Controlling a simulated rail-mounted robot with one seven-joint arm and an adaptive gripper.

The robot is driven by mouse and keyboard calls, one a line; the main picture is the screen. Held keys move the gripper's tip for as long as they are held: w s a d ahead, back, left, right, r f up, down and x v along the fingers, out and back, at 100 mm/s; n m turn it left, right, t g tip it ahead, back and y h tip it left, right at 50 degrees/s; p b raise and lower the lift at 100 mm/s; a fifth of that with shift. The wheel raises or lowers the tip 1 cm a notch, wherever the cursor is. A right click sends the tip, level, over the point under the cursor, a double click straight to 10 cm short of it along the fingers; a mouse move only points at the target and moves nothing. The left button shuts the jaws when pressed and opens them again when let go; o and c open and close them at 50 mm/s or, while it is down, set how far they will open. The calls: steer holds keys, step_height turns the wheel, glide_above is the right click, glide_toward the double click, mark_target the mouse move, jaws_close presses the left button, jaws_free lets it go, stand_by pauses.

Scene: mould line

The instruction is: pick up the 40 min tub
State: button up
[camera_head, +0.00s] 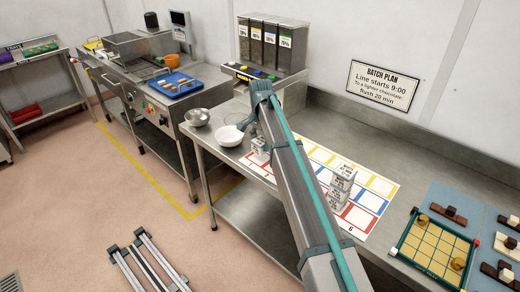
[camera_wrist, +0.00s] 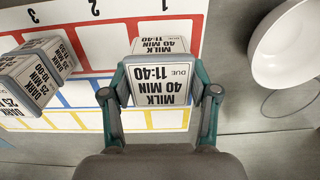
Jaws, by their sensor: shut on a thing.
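The 40 min tub (camera_wrist: 160,85) is a pale box labelled MILK, 40 MIN, 11:40, upside down in the wrist view. My gripper (camera_wrist: 160,93) is shut on it, with one teal-edged finger against each side. In the head view the tub (camera_head: 259,146) is at the left end of the marked mat, beside the white bowl, partly hidden by my arm. I cannot tell whether it is clear of the mat.
Dark tubs (camera_wrist: 35,68) stand on the mat (camera_wrist: 85,120), left of my gripper in the wrist view. A white bowl (camera_wrist: 290,50) is close on the right. In the head view a steel bowl (camera_head: 197,117) and a dispenser (camera_head: 270,45) are behind.

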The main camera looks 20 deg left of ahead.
steer(key=s+d+r+b, duration=0.3)
steer(key=s+d+r, duration=0.45)
steer(key=s, duration=0.25)
step_height(320, 180, up, 8)
steer(key=p, duration=0.4)
steer(key=shift+s+a+p, duration=0.15)
steer(key=shift+s+p, duration=0.25)
